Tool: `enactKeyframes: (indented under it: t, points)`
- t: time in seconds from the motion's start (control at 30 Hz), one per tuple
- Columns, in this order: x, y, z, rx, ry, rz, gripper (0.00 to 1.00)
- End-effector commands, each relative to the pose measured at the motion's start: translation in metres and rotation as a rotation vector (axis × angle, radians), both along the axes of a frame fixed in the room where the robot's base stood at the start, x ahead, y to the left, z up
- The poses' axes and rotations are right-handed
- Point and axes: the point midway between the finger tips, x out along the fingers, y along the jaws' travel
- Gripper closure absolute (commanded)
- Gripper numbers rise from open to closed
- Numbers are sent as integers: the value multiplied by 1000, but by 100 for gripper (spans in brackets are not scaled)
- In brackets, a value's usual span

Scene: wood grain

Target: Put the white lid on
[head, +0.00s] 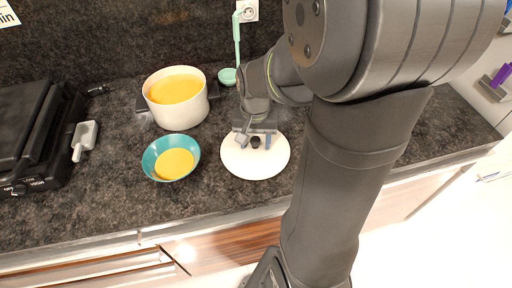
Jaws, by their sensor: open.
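The white lid (256,165) lies flat on the dark stone counter, with a small dark knob (255,142) near its middle. My gripper (255,144) is above the lid, pointing down, with its fingers apart on either side of the knob. Whether the fingers touch the lid is hard to tell. A white pot (181,115) filled with orange-yellow soup stands to the upper left of the lid, uncovered. My arm comes in from the right and hides part of the counter behind the lid.
A teal bowl (150,164) with yellow soup stands left of the lid. A black grill (28,135) stands at the left. The counter's front edge (120,238) is close below.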

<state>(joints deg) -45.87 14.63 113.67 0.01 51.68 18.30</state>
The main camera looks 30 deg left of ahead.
Motion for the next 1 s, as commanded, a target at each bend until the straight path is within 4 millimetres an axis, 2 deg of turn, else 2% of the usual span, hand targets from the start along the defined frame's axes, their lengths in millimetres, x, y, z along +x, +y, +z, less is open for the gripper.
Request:
enactKeyframes:
  t: [0.07,0.3,0.33,0.73,0.87,0.97,1.0]
  points:
    - [0,0,0,0,0,0,50]
    - [0,0,0,0,0,0,98]
    - [0,0,0,0,0,0,100]
    - [0,0,8,1,-2,0,100]
    - [0,0,23,2,-2,0,100]
    - [1,1,44,5,-4,0,100]
    - [3,-10,49,3,-4,-5,100]
